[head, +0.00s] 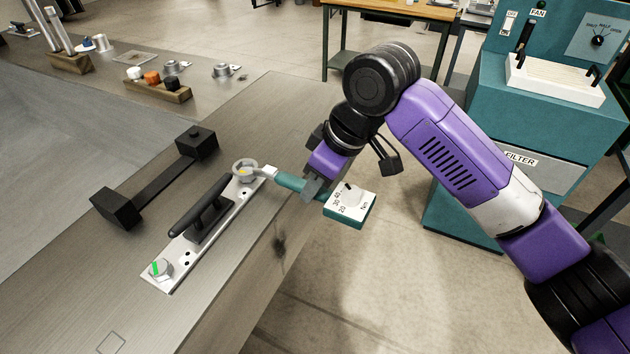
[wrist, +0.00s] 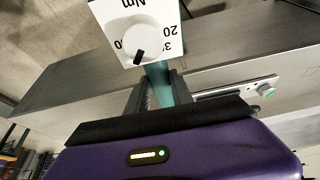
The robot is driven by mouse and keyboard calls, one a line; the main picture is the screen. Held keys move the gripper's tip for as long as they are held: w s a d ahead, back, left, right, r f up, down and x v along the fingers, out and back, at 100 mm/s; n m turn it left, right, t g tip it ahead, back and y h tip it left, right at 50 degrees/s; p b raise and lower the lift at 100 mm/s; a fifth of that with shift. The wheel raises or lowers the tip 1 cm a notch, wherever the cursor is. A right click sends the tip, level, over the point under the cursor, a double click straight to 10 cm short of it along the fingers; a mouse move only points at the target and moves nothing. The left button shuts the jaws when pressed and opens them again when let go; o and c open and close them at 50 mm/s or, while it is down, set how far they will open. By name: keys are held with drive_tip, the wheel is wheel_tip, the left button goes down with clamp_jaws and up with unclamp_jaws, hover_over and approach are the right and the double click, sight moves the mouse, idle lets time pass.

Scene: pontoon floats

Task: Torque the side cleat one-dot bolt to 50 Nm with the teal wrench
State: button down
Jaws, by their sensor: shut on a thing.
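My gripper (head: 313,190) is shut on the teal handle of the wrench (head: 290,181), which also shows between the fingers in the wrist view (wrist: 162,82). The wrench's ring head appears around the bolt (head: 244,170) at the far end of the cleat's white plate; a little yellow shows inside the ring. How deep it sits cannot be told. The wrench's white dial (head: 350,204) carries Nm numbers; the knob's exact setting is not clear. The black side cleat (head: 208,212) stands on the plate. Its near-end bolt (head: 160,268) has a green mark, with two dots beside it.
A black bar with two block ends (head: 155,180) lies left of the cleat. A wooden block (head: 155,89) with coloured caps and several small fittings stand farther back. A teal filter cabinet (head: 540,115) stands at the right. Open floor lies beyond the float's edge.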

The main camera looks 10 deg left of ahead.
drive_tip(key=shift+f+b, duration=0.3)
drive_tip(key=shift+f, duration=0.45)
drive_tip(key=shift+s+a+m+p, duration=0.35)
drive_tip(key=shift+s+m+p, duration=0.3)
drive_tip(key=shift+s, duration=0.1)
idle(0.7)
drive_tip(key=shift+s+a+m+t+p, duration=0.2)
drive_tip(key=shift+s+m+t+p, duration=0.1)
drive_tip(key=shift+s+p, duration=0.1)
drive_tip(key=shift+s+a, duration=0.15)
drive_tip(key=shift+s, duration=0.05)
idle(0.4)
drive_tip(key=shift+s+a+m+p, duration=0.35)
drive_tip(key=shift+s+m+p, duration=0.2)
drive_tip(key=shift+p, duration=0.1)
drive_tip(key=shift+s+a+m+t+h+p, duration=0.4)
drive_tip(key=shift+s+a+m+p, duration=0.1)
drive_tip(key=shift+s+m+p, duration=0.15)
idle(0.6)
drive_tip(key=shift+s+a, duration=0.1)
drive_tip(key=shift+a, duration=0.05)
